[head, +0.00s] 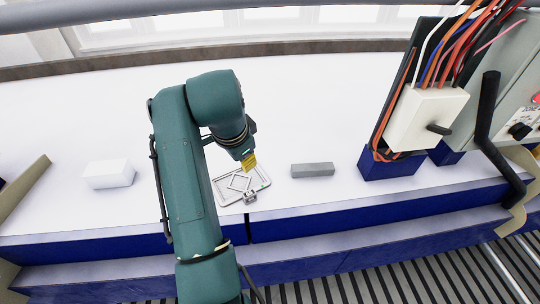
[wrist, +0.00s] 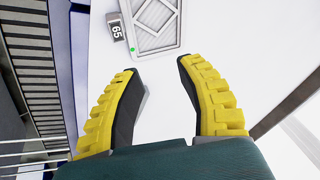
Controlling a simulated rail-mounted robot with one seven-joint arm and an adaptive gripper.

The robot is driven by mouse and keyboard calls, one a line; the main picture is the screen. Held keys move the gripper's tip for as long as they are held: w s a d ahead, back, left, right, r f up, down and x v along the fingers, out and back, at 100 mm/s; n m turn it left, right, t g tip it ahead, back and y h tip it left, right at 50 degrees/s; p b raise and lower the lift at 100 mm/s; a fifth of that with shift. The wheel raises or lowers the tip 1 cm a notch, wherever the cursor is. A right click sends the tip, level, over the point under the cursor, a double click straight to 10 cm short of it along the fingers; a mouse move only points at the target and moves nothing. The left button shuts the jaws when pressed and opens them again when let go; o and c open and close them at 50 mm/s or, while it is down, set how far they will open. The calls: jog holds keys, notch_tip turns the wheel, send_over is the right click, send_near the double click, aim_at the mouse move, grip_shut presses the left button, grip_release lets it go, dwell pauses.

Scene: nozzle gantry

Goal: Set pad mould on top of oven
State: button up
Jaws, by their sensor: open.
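My gripper (head: 249,162) points down over the white worktop, above the right part of a flat pale device. In the wrist view its two yellow-backed fingers (wrist: 157,67) stand apart with bare worktop between them. The device (head: 222,194), perhaps the oven, has a raised rim, a diamond frame inside and a small readout at its front; the wrist view shows the readout (wrist: 116,31) with "65" and a green light. A grey block (head: 312,170) lies apart to its right and a white block (head: 109,174) far left. I cannot tell which block, if either, is the pad mould.
A white box (head: 426,116) with coloured cables and a dark blue base (head: 392,165) stands at the right, beside a grey control cabinet. The worktop has a blue front edge (head: 345,222). The worktop behind the device is clear.

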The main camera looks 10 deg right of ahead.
jog(key=d+r+n+t, duration=0.4)
jog(key=r+n+t, duration=0.2)
jog(key=r+t, duration=0.25)
jog(key=s+d+r+n+t, duration=0.1)
jog(key=s+r+t, duration=0.3)
jog(key=s, duration=0.6)
jog(key=s+d+r+n+t, duration=0.1)
jog(key=s+r+n+t, duration=0.3)
jog(key=s+r, duration=0.5)
jog(key=shift+s+d+r+t+y, duration=0.2)
jog(key=shift+s+t+y, duration=0.1)
jog(key=shift+s+t, duration=0.4)
